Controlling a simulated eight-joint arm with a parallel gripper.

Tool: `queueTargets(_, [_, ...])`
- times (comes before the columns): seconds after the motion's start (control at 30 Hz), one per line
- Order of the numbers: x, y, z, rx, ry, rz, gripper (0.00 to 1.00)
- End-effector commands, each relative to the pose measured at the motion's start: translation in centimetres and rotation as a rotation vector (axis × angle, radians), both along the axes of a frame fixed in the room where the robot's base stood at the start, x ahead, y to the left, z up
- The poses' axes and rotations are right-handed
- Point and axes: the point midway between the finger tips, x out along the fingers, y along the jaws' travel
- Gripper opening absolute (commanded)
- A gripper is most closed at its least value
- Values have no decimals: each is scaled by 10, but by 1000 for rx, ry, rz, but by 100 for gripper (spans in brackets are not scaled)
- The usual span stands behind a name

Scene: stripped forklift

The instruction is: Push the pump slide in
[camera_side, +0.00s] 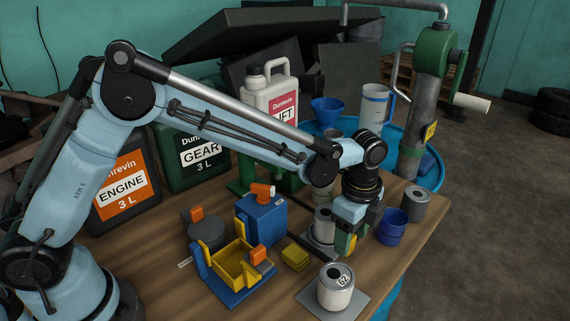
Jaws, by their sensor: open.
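A yellow open-topped tray (231,265) with an orange block (257,256) at its right end sits in a low blue frame (232,296) on the bench. A blue box (262,220) with an orange piece (262,190) on top stands just behind it. I cannot tell for certain which of these parts is the pump slide. My gripper (347,243) points down at the right, apart from the tray and the blue box. It is open, with nothing seen held; its fingertips are small and partly hidden.
A numbered can (336,293) stands on a grey plate in front of my gripper; another can (323,224) is close behind it. A blue cup (391,228) and grey can (416,203) stand right. Yellow pads (295,258) lie beside the tray. Large jugs (127,190) line the back.

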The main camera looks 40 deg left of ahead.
Motion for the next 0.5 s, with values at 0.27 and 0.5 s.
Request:
queueTargets(0.27, [0,0,-7,0,0,0,57])
queueTargets(0.5, [0,0,-6,0,0,0,39])
